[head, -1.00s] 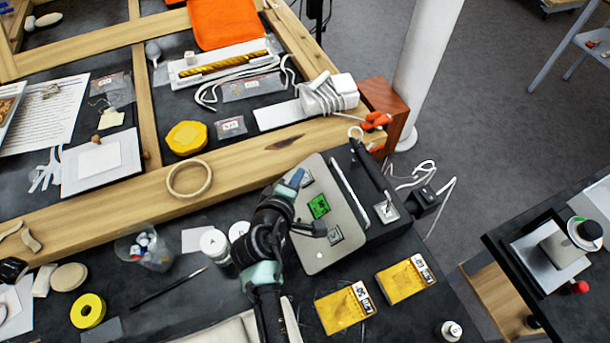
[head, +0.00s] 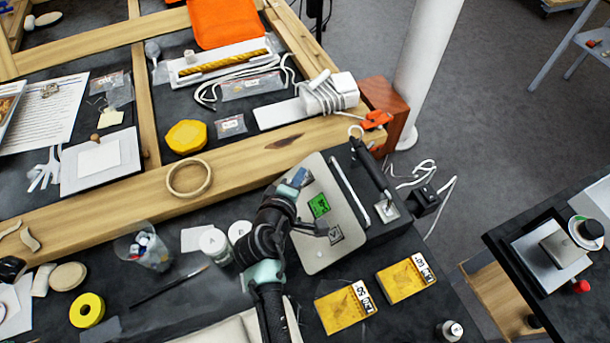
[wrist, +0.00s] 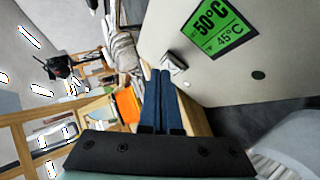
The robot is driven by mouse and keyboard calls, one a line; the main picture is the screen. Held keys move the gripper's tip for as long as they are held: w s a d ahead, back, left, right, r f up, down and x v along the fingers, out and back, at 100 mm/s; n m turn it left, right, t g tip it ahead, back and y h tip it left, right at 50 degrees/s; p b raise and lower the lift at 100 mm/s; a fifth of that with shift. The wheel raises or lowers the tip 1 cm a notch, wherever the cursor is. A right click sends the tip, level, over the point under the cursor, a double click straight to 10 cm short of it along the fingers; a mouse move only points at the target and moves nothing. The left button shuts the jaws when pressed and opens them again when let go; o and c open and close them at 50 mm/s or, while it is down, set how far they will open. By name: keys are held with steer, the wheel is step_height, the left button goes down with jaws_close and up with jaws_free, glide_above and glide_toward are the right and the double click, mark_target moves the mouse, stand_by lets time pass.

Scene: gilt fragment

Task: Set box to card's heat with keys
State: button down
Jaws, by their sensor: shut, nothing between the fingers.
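The box (head: 330,255) is a control unit with a pale slanted panel. Its green display (head: 318,205) also shows in the wrist view (wrist: 217,30), reading 50°C in large figures and 45°C below. One key (wrist: 174,63) sits on the panel by my fingertips; another key (head: 336,236) is lower on the panel. My gripper (head: 298,177) is at the panel's upper left. In the wrist view its blue fingers (wrist: 160,73) are together and empty, close beside the key; I cannot tell whether they touch it.
A black-handled tool (head: 370,165) stands in a holder at the box's right side. White jars (head: 214,243), a cup of small items (head: 148,250) and a brush (head: 168,287) lie left of my arm. A wooden frame (head: 120,202) runs behind. A small bottle (head: 449,331) stands at front right.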

steer(key=shift+d+f, duration=0.3)
steer(key=shift+f, duration=0.15)
stand_by(0.6)
steer(key=shift+r, duration=0.1)
steer(key=shift+s+a+r+p, duration=0.15)
steer(key=shift+a+r+p, duration=0.2)
steer(key=shift+a+r, duration=0.25)
steer(key=shift+d, duration=0.15)
steer(key=shift+d+f, duration=0.15)
steer(key=shift+f, duration=0.1)
steer(key=shift+d+f+b, duration=0.25)
steer(key=shift+f+b, duration=0.15)
stand_by(1.3)
steer(key=shift+a+r+p, duration=0.45)
steer(key=shift+r+p, duration=0.05)
steer(key=shift+r, duration=0.2)
